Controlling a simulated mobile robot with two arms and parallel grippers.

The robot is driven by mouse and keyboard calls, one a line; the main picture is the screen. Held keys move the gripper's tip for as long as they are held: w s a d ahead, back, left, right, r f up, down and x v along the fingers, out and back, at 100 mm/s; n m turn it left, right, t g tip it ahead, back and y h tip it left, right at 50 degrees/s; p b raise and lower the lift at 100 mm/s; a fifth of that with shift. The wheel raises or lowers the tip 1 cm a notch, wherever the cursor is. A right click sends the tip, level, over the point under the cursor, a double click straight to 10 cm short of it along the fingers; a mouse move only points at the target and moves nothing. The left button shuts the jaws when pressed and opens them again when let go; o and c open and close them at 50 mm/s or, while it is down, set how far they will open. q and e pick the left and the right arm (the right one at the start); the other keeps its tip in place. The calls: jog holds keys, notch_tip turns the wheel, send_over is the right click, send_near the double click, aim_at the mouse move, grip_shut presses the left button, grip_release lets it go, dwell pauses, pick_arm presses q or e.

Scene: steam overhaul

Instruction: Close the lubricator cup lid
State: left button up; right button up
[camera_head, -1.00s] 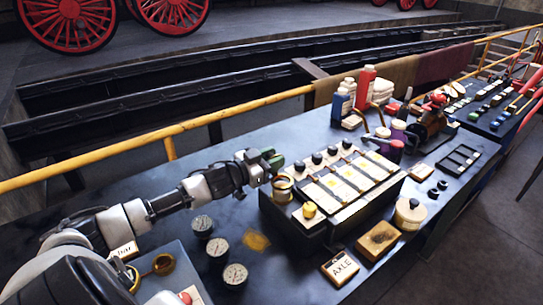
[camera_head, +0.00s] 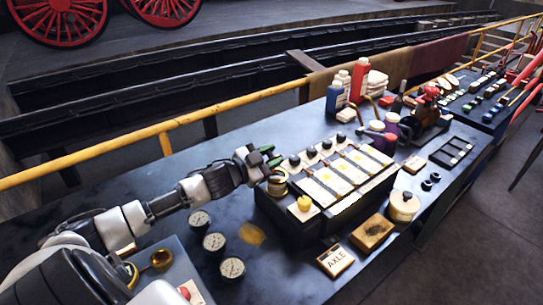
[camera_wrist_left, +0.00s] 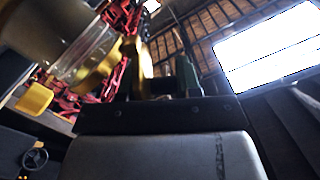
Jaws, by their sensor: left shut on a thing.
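The lubricator (camera_head: 290,222) is a black box with pale panels and a row of black knobs on the bench. The brass lubricator cup (camera_head: 277,187) stands at its left end. In the left wrist view the cup's glass and brass body (camera_wrist_left: 88,58) shows at upper left, tilted by the camera. My left gripper (camera_head: 266,157) is just above and behind the cup. It is shut on a thin brass piece (camera_wrist_left: 144,66), seen nearly edge-on, which looks like the raised lid. The exact grip is partly hidden by the dark jaw. My right gripper is not in view.
A yellow knob (camera_head: 304,204) stands beside the cup. Several round gauges (camera_head: 214,242) lie left of the box. A wooden block (camera_head: 372,232), an AXLE tag (camera_head: 335,261) and a round tin (camera_head: 404,205) lie in front. Bottles (camera_head: 358,80) stand behind. A yellow rail (camera_head: 120,147) runs along the back.

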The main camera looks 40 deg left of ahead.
pick_arm(q)
jog(key=shift+w+a+r, duration=0.1)
jog(key=shift+a+r, duration=0.1)
jog(key=shift+r, duration=0.15)
jog(key=o, duration=0.7)
jog(key=shift+o, duration=0.3)
jog(key=shift+a+f, duration=0.1)
jog(key=shift+f, duration=0.1)
jog(key=shift+s+f, duration=0.15)
jog(key=shift+s, duration=0.4)
jog(key=b+v, duration=0.1)
jog(key=v, duration=0.8)
jog(key=shift+s+a, duration=0.25)
jog(key=shift+s, duration=0.1)
